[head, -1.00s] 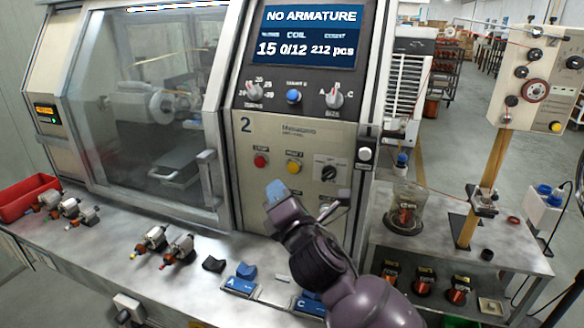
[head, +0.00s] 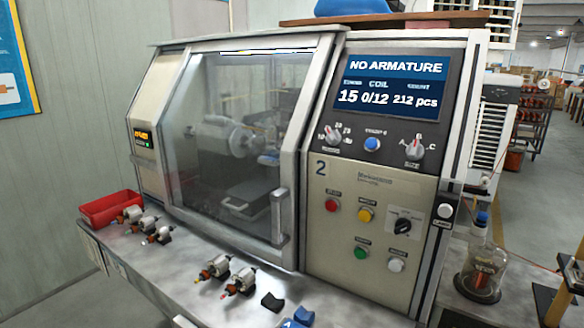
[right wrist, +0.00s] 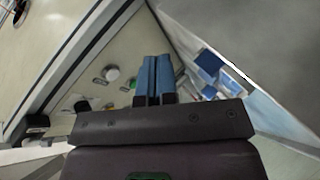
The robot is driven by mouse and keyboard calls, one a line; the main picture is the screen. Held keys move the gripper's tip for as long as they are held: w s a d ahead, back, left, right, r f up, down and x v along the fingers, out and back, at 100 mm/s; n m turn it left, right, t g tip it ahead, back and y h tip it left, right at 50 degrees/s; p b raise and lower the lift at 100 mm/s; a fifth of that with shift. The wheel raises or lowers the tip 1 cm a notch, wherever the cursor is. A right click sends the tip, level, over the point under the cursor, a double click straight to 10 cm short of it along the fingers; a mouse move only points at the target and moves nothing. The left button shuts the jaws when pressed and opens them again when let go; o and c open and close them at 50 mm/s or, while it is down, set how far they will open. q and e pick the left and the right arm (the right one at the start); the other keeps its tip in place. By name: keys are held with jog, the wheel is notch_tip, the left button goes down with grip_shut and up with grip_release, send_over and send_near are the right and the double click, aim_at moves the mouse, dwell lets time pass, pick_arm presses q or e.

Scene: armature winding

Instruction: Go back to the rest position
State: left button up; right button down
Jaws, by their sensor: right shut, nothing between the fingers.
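My right gripper (right wrist: 155,80) shows in the right wrist view, its two blue fingers side by side and shut with nothing between them. In that view it lies in front of the control panel and the bench edge, apart from both as far as I can tell. The head view shows neither gripper. The winding machine (head: 240,150) stands with its glass door closed, and its screen (head: 395,82) reads NO ARMATURE.
On the bench (head: 190,290) lie several armatures (head: 240,280), a red bin (head: 108,208), a black block (head: 272,302) and a blue block (head: 303,316). A glass jar (head: 482,272) stands at the right. An open aisle runs behind at far right.

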jog(key=s+d+f+m+g, duration=0.2)
jog(key=s+f+m+g, duration=0.15)
jog(key=s, duration=0.35)
jog(key=s+d+f+m+g, duration=0.1)
jog(key=s+f+m+g, duration=0.1)
jog(key=s+m, duration=0.35)
jog(key=s+d+f+m+g, duration=0.2)
jog(key=s+f+g, duration=0.1)
jog(key=s, duration=0.6)
pick_arm(q)
jog(key=shift+w+f+b, duration=0.4)
jog(key=shift+f+b, duration=0.1)
jog(key=shift+b, duration=0.65)
pick_arm(e)
jog(key=w+f+t, duration=0.3)
jog(key=f+t, duration=0.1)
jog(key=f, duration=0.2)
jog(key=w+f+t+y, duration=0.1)
jog(key=w+f+t, duration=0.3)
jog(key=f, duration=0.3)
jog(key=shift+w+n+y, duration=0.25)
jog(key=shift+n+y, duration=0.05)
jog(key=shift+n, duration=0.1)
